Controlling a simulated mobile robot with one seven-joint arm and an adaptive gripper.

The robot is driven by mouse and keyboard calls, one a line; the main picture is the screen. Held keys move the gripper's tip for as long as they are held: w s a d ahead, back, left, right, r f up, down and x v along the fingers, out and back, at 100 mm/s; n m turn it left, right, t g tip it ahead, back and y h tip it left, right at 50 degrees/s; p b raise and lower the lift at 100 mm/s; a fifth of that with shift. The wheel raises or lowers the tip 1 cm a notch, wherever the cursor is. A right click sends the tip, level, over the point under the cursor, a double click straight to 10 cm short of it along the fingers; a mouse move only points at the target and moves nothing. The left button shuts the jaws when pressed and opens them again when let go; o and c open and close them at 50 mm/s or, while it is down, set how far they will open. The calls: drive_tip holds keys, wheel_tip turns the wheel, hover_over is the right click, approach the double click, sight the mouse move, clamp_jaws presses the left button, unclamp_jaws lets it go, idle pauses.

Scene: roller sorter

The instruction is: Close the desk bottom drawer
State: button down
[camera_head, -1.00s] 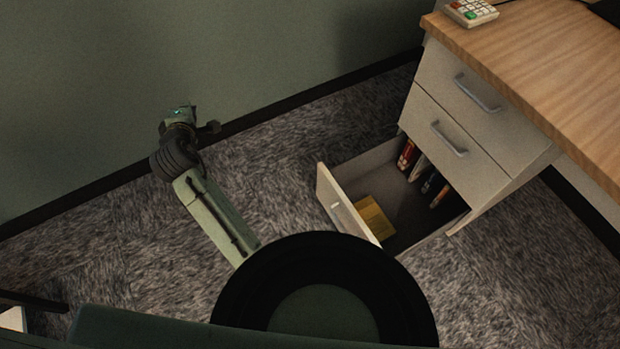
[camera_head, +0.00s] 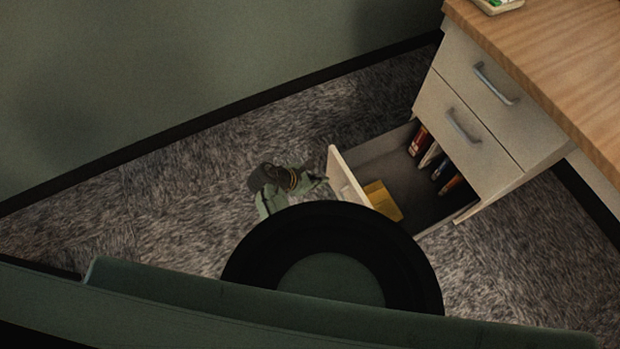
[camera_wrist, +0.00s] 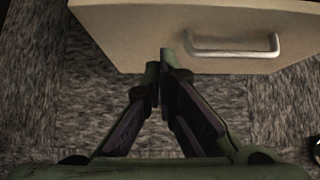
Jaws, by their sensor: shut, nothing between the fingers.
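The desk's bottom drawer (camera_head: 347,174) is pulled far out, with its light front panel turned toward my arm. Inside it lie a yellow object (camera_head: 382,201) and several books (camera_head: 437,164). In the wrist view the drawer front (camera_wrist: 130,35) spans the top, with its metal handle (camera_wrist: 235,48) right of centre. My gripper (camera_head: 318,180) is just left of the drawer front in the head view. In the wrist view my gripper (camera_wrist: 162,66) is shut and empty, its tips at the panel's edge, left of the handle. I cannot tell whether they touch it.
The two upper drawers (camera_head: 468,95) of the desk are shut. The wooden desktop (camera_head: 560,55) overhangs them at the upper right, with a small device (camera_head: 498,5) on it. A green wall (camera_head: 180,80) stands behind. Carpet (camera_head: 150,210) left of the drawer is clear.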

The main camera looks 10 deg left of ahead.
drive_tip(key=shift+w+d+f+p, duration=0.1)
drive_tip(key=shift+w+d+f, duration=0.1)
drive_tip(key=shift+w+d, duration=0.45)
drive_tip(key=shift+w+d+f+p, duration=0.1)
drive_tip(key=shift+w+d+f, duration=0.25)
drive_tip(key=shift+d, duration=0.45)
drive_tip(key=shift+w+d+f+p, duration=0.1)
drive_tip(key=shift+w+d, duration=0.5)
drive_tip(key=shift+d, duration=0.1)
drive_tip(key=w+d+b, duration=0.2)
drive_tip(key=w+d, duration=0.8)
drive_tip(key=d, duration=0.4)
drive_tip(key=w+d+b, duration=0.3)
drive_tip(key=w+d, duration=0.8)
drive_tip(key=d, duration=0.3)
drive_tip(key=shift+d, duration=0.35)
drive_tip(key=shift+d+r, duration=0.1)
drive_tip(key=shift+r, duration=0.1)
